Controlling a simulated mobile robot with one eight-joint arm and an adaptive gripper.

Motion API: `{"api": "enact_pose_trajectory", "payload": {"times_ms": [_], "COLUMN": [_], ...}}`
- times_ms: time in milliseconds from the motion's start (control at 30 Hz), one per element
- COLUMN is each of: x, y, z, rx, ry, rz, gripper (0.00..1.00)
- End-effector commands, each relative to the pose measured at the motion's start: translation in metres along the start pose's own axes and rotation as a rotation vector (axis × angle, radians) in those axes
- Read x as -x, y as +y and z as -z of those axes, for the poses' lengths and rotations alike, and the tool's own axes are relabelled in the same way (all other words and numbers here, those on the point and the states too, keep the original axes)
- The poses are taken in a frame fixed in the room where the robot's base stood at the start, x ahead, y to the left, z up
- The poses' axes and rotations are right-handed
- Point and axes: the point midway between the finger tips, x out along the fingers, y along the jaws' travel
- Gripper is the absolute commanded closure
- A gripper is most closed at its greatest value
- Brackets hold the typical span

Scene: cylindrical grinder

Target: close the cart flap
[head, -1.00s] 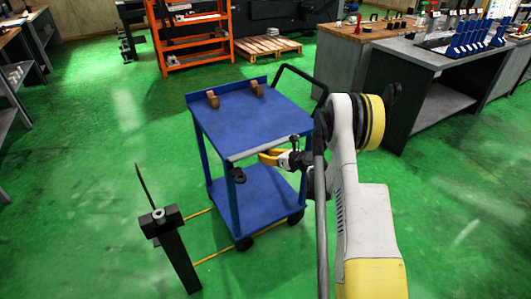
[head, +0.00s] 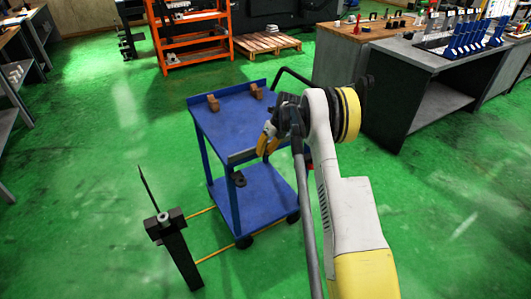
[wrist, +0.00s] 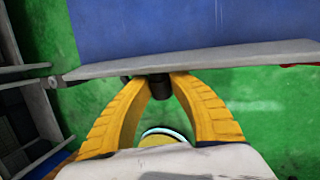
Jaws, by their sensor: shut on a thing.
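The blue cart (head: 225,123) stands on the green floor, with a top and a lower shelf. A grey strip (head: 243,156) runs along its near top edge; it looks like the flap. In the wrist view the grey strip (wrist: 220,58) crosses the picture, with the blue surface (wrist: 190,28) beyond it. My gripper (head: 264,147) is at the right part of this edge, its yellow fingers pointing down. In the wrist view my gripper (wrist: 159,80) is shut on a small black knob (wrist: 159,88) under the strip. My wrist hides the cart's right corner.
Two brown blocks (head: 213,103) sit on the cart top. A black post (head: 175,250) with a thin rod stands at the cart's near left. A grey workbench (head: 425,85) stands to the right.

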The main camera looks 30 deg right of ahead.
Motion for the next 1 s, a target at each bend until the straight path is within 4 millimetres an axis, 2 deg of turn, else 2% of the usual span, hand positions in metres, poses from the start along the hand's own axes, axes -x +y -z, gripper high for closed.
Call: {"api": "enact_pose_trajectory", "payload": {"times_ms": [400, 1000], "x": [0.004, 0.005], "y": [0.0025, 0.0027], "z": [-0.0088, -0.01], "rx": [-0.057, -0.068], "ry": [0.221, 0.266], "rz": [-0.004, -0.005], "gripper": [1.0, 1.0]}}
